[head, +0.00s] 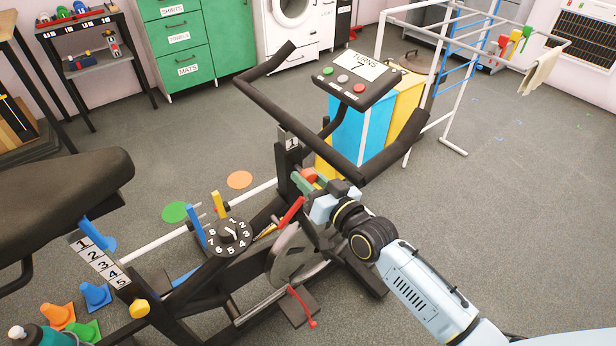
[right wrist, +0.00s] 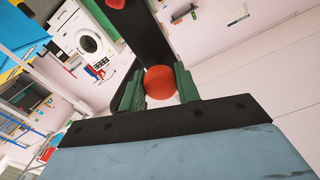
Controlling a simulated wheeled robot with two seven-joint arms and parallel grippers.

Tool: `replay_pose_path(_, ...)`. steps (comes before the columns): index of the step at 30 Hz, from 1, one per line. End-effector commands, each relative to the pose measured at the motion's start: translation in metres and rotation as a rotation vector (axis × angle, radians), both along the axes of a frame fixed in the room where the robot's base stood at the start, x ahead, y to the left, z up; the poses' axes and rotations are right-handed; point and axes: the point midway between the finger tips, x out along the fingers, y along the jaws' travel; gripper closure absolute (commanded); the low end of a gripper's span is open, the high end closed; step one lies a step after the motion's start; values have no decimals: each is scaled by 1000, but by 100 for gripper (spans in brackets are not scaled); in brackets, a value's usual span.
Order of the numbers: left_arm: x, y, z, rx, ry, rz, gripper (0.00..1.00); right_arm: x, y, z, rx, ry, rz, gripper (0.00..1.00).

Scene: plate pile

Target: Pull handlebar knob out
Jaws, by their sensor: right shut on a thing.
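The handlebar knob (right wrist: 160,82) is a round orange-red ball between the green fingers of my right gripper (right wrist: 160,90) in the right wrist view. In the head view the knob (head: 308,174) shows as a small orange-red patch at the post below the handlebar (head: 300,112). My right gripper (head: 308,182) reaches it from the lower right and is shut on it. The knob's shaft is hidden. The black post (right wrist: 140,30) stands behind the knob in the wrist view. My left gripper is not in view.
The exercise bike has a console (head: 356,78), a numbered dial (head: 229,235) and a saddle (head: 65,190). A red lever (head: 291,212) is close to my right gripper. A white rack (head: 455,140) stands at the right. Floor on the right is clear.

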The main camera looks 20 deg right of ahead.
Motion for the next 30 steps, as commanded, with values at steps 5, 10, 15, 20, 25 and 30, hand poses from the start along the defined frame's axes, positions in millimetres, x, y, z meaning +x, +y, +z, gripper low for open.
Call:
replay_pose_path(5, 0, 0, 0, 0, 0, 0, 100, -1, 0, -2, -1, 4, 0, 48)
replay_pose_path(10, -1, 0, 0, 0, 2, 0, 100, -1, 0, -2, -1, 3, 0, 45)
replay_pose_path(15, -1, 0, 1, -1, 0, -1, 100, -3, -1, -1, -1, 3, 0, 45)
replay_pose_path(20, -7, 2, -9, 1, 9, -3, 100, -18, -7, -1, -2, 4, -1, 45)
replay_pose_path(25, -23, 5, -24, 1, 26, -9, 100, -51, -19, 0, -2, 6, 0, 45)
replay_pose_path(30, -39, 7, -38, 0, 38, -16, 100, -86, -31, -1, -5, 7, 2, 45)
